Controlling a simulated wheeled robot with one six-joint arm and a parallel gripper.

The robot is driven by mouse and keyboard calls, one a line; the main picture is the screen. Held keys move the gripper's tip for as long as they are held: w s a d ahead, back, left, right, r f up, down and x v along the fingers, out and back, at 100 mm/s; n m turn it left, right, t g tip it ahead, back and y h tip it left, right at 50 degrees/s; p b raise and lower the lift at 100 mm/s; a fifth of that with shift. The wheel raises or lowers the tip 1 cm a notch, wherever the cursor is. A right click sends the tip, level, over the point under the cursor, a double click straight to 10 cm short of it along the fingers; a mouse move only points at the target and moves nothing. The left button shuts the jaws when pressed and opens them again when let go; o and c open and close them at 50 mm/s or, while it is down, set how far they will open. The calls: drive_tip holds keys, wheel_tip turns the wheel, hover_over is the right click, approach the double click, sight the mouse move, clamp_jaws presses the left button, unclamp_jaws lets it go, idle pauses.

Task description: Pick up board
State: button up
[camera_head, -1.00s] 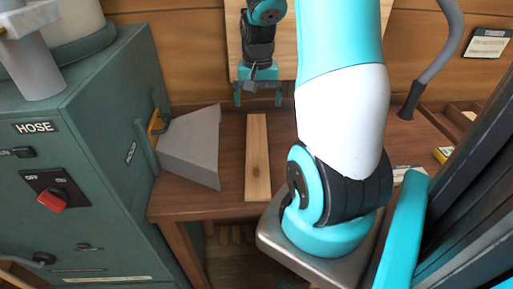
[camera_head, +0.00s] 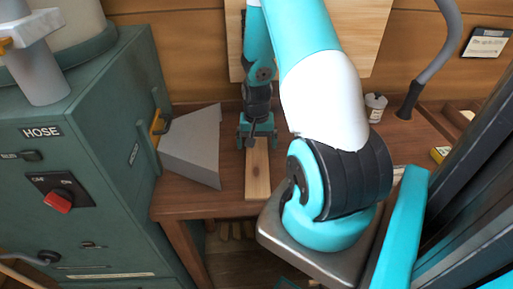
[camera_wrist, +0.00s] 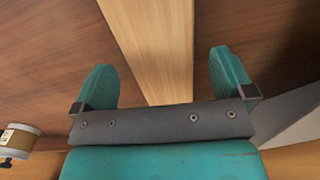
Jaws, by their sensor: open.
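The board (camera_head: 258,178) is a long, narrow, light wooden plank lying on the brown bench top. Its near end shows in the head view; its far part is hidden behind my gripper. My gripper (camera_head: 258,143) is over the far part of the board, with its teal fingers apart, one to each side. In the wrist view the board (camera_wrist: 152,45) runs between the two open fingers of my gripper (camera_wrist: 170,78). Nothing is held. I cannot tell how far the fingertips are above the bench.
A grey wedge-shaped block (camera_head: 193,150) stands close left of the board, beside the green HOSE cabinet (camera_head: 75,150). A small white jar (camera_head: 375,107) stands at the back right. A pale panel (camera_head: 350,40) leans behind. Bench (camera_head: 205,205) is clear in front.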

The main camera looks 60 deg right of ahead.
drive_tip(key=shift+f, duration=0.85)
drive_tip(key=shift+c, duration=0.5)
drive_tip(key=c, duration=1)
drive_tip(key=shift+r, duration=0.1)
